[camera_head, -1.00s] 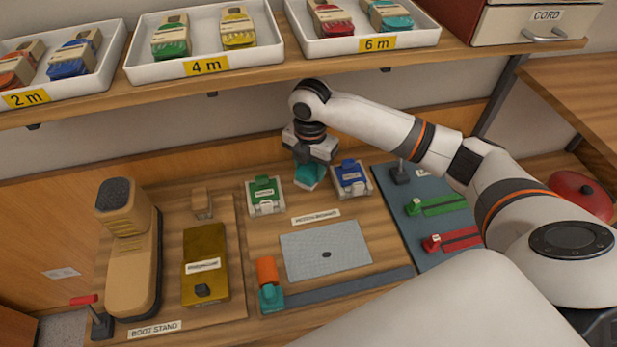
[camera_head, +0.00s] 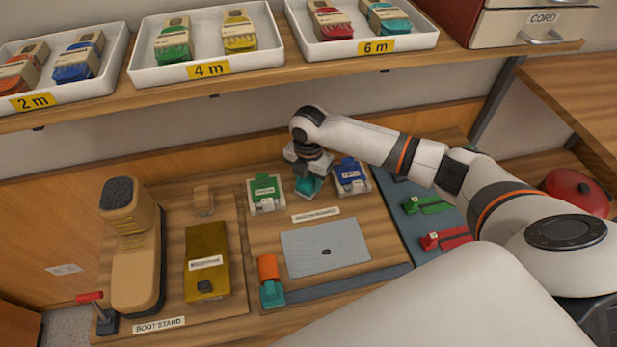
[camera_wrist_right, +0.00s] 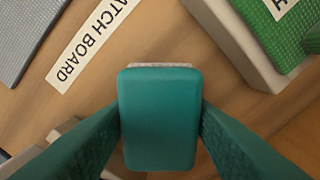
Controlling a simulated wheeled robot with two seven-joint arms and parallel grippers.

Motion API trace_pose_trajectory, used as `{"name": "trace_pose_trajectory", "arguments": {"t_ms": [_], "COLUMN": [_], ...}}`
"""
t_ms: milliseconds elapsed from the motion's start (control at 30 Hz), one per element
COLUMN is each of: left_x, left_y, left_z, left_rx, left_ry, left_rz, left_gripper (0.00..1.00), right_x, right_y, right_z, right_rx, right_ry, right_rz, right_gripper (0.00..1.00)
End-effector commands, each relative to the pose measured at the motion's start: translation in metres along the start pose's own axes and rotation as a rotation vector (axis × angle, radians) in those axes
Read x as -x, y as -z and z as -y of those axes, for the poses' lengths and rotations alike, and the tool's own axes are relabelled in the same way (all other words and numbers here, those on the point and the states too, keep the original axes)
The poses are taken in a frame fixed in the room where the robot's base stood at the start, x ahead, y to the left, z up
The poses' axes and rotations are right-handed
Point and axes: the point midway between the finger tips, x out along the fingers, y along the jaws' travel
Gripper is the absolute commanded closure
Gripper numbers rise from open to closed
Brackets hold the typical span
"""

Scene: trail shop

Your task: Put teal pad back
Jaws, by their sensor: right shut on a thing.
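The teal pad (camera_wrist_right: 160,115) fills the middle of the right wrist view, held between the two fingers of my right gripper (camera_wrist_right: 160,130). In the head view my right gripper (camera_head: 307,188) is low over the back of the patch board, between the green pad on its pale block (camera_head: 265,192) and the blue pad on its pale block (camera_head: 350,176). The teal pad's lower end shows under the gripper there. I cannot tell whether it touches the board. My left gripper is not in view.
The patch board holds a grey sheet (camera_head: 325,247) and an orange and teal tool (camera_head: 270,280). A boot stand (camera_head: 170,318) is at left. A blue mat with green and red clips (camera_head: 447,240) is at right. White trays (camera_head: 205,70) line the shelf above.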

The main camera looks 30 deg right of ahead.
Motion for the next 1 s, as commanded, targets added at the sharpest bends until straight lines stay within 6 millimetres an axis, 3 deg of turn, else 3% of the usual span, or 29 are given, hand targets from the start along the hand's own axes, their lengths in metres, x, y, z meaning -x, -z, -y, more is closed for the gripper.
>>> {"name": "trace_pose_trajectory", "arguments": {"t_ms": [33,67,200,567,1000], "left_x": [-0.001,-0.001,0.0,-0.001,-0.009], "left_y": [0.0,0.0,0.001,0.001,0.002], "left_z": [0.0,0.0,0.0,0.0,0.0], "left_rx": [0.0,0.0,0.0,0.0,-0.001], "left_ry": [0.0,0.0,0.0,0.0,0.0], "left_rz": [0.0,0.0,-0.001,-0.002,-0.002], "left_gripper": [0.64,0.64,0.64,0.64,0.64], "right_x": [-0.002,-0.003,-0.002,0.006,0.07], "right_y": [0.0,0.0,0.0,0.0,0.0], "right_z": [0.0,0.0,0.0,0.001,0.001], "right_rx": [0.0,0.0,0.0,0.0,0.001], "right_ry": [-0.001,-0.001,-0.001,0.002,0.002], "right_rz": [0.0,0.0,0.0,-0.001,0.0], "right_gripper": [0.74,0.54,0.34,0.34,0.34]}}
